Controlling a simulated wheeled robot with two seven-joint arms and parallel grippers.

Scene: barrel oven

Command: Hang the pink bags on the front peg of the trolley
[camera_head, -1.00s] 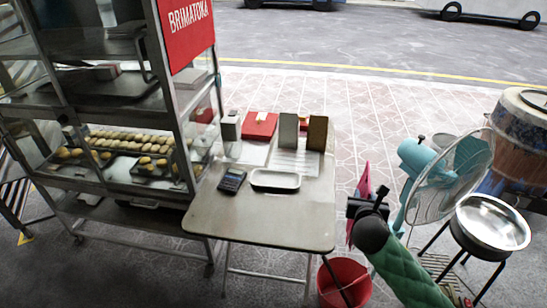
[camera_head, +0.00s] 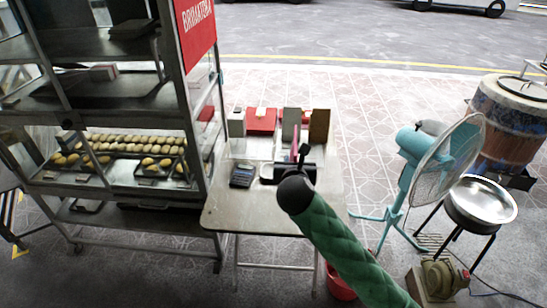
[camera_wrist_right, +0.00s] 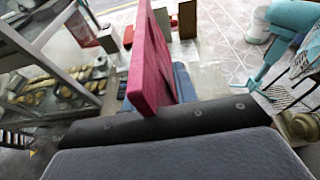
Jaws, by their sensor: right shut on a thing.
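My right gripper (camera_head: 297,168), at the end of my green arm, is above the table. It is shut on the pink bags (camera_wrist_right: 150,62), which stand up from its dark jaws as a flat pink slab in the right wrist view. In the head view the pink bags (camera_head: 294,146) show only as a thin edge beyond the gripper; I cannot tell how many there are. The trolley (camera_head: 198,120), a metal and glass cart with trays, stands to the left, apart from the bags. I cannot clearly make out its front peg. My left gripper is not in view.
The table (camera_head: 225,215) holds a calculator (camera_head: 242,175), a red box (camera_head: 262,121) and upright boxes. A teal fan (camera_head: 432,160), a metal bowl (camera_head: 482,202) on a stand and a barrel (camera_head: 510,118) are at right. A red bucket (camera_head: 340,284) is below the table.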

